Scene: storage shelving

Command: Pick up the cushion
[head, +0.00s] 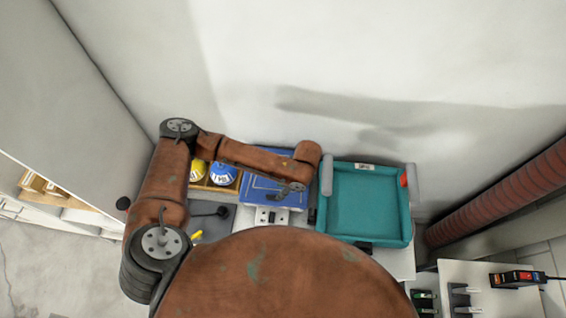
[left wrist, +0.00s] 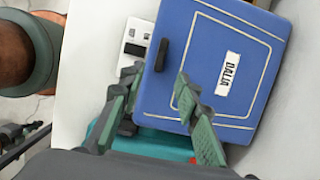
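A blue, flat, square piece with rounded corners, a pale line border and a white label is the only cushion-like thing I make out; I take it as the cushion (head: 262,186). It also fills much of the left wrist view (left wrist: 232,45). My left gripper (head: 282,192) is over its lower right part in the head view. In the left wrist view the two fingers (left wrist: 157,80) stand apart with nothing held between them. One finger overlaps the blue piece's near edge and the other lies left of it. Contact cannot be told. My right gripper is not in view.
A teal tray (head: 370,206) stands right of the blue piece. A white device (head: 272,214) sits just below it. Yellow and blue round items (head: 222,174) stand in a wooden box to the left. A wall rises behind; a ribbed red-brown pipe (head: 500,195) runs at right.

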